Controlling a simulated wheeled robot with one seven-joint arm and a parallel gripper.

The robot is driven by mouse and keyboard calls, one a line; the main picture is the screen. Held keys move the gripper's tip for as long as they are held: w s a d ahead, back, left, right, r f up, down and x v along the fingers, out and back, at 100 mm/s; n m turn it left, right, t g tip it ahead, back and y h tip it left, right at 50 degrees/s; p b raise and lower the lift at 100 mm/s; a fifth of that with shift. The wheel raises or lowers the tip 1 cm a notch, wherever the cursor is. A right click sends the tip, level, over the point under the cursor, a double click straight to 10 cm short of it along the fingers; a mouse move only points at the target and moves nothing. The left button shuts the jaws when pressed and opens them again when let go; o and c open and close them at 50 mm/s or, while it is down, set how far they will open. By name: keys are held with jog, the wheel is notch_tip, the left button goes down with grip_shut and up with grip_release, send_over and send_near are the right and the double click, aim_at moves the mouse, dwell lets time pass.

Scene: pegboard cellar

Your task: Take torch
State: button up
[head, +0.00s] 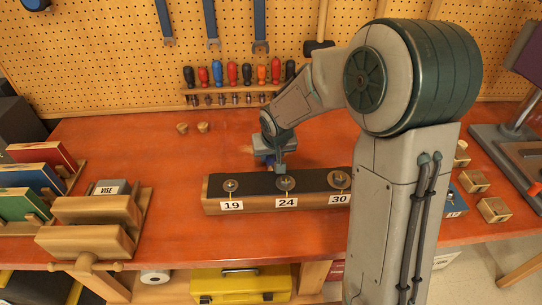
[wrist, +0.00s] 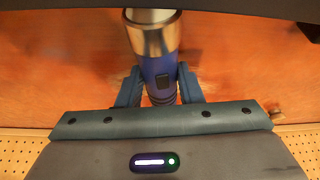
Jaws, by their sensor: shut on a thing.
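The torch (wrist: 153,42) shows in the wrist view, with a blue body, a dark button and a wide silver head pointing to the top of the picture. My gripper (wrist: 160,88) has one finger on each side of the blue body and is shut on it. In the head view my gripper (head: 278,163) is low over the red workbench, just behind the numbered block. I cannot clearly make out the torch there; the arm and gripper cover it. Whether it touches the bench is not clear.
A block (head: 262,203) with round metal pieces marked 19, 24 and 30 stands in front of my gripper. A screwdriver rack (head: 236,96) is behind it on the pegboard. A wooden vise (head: 92,210) and books (head: 40,158) are left. Small wooden blocks (head: 473,181) are right. The bench's left middle is mostly clear.

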jog(key=shift+r, duration=0.45)
jog(key=r, duration=0.2)
jog(key=d+r, duration=0.1)
jog(key=shift+w+d+r, duration=0.1)
jog(key=shift+w+r, duration=0.25)
jog(key=shift+r, duration=0.05)
jog(key=w+d+r, duration=0.5)
jog(key=d+r, duration=0.1)
jog(key=d, duration=0.2)
jog(key=shift+d, duration=0.4)
jog(key=shift+w, duration=0.1)
jog(key=shift+o, duration=1.2)
grip_shut()
